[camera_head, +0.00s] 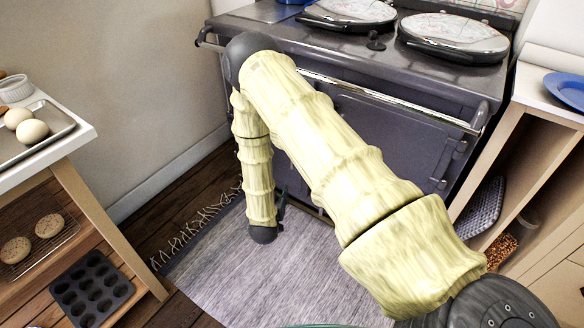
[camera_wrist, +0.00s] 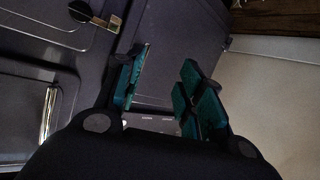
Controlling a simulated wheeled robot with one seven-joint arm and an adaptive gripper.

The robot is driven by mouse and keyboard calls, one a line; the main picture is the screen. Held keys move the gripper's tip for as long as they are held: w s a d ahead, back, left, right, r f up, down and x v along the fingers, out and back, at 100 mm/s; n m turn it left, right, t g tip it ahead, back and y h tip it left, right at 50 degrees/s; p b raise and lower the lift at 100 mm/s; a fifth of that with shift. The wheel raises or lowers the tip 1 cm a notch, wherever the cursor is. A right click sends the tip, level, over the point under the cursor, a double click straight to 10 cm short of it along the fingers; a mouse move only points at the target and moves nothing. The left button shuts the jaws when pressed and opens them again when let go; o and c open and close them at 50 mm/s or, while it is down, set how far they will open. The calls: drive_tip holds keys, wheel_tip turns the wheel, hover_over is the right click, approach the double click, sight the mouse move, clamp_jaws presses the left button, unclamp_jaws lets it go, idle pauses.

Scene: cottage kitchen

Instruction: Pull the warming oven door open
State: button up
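The dark grey range cooker (camera_head: 440,84) fills the back of the head view, with a long rail across its front. One door (camera_head: 385,135) shows on its front, to the right of my arm, and looks shut. The left part of the front is hidden behind my arm. In the wrist view, dark door panels (camera_wrist: 25,113) and a bright metal handle (camera_wrist: 48,113) lie to the left of my fingers. I cannot tell which door is the warming oven's.
A table with a tray (camera_head: 55,145) of buns stands at left, a muffin tin (camera_head: 90,290) on its shelf. A wooden cabinet (camera_head: 495,150) stands close at right. A grey rug (camera_head: 215,275) covers the floor before the range. Two round lids (camera_head: 455,35) are on top.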

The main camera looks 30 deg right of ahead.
drive_tip(key=w+d+m+h+b, duration=0.1)
drive_tip(key=w+d+h+b, duration=0.1)
drive_tip(key=w+d, duration=0.2)
drive_tip(key=w+d+r+m+h+b, duration=0.1)
drive_tip(key=w+d+h+b, duration=0.1)
drive_tip(key=w+d+b, duration=0.1)
drive_tip(key=w+d+r+m+h+b, duration=0.1)
drive_tip(key=w+d+m+b, duration=0.1)
drive_tip(key=w+d, duration=0.3)
drive_tip(key=shift+w+d+h+b, duration=0.15)
drive_tip(key=shift+w+d+h, duration=0.05)
drive_tip(key=shift+d, duration=0.4)
drive_tip(key=shift+w+d+h+b, duration=0.15)
drive_tip(key=shift+w+d+h, duration=0.05)
drive_tip(key=shift+d, duration=0.4)
drive_tip(key=shift+c, duration=0.3)
clamp_jaws()
